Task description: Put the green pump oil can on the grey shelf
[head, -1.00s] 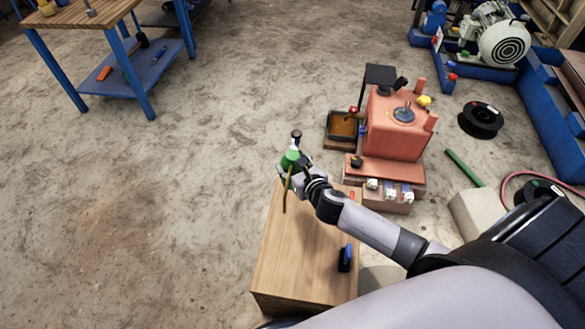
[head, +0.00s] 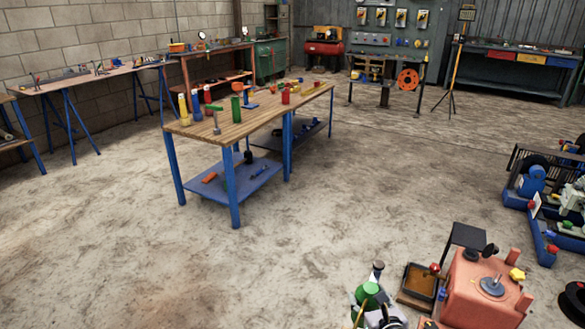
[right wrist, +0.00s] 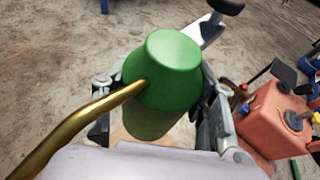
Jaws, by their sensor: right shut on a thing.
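The green pump oil can (head: 367,293) is at the bottom of the head view, with my right gripper (head: 384,318) around it. In the right wrist view the green can (right wrist: 172,65) sits between the two fingers of my right gripper (right wrist: 160,112), which is shut on it. Its brass spout (right wrist: 85,120) points to the lower left. The can's lower part is partly hidden by the gripper. My left gripper is not in view. I cannot pick out a grey shelf with certainty.
A salmon-red machine (head: 480,290) stands just right of the can. A wooden-topped bench (head: 245,125) with blue legs and several bottles stands ahead. More benches line the left wall and back. Open concrete floor (head: 330,210) lies between.

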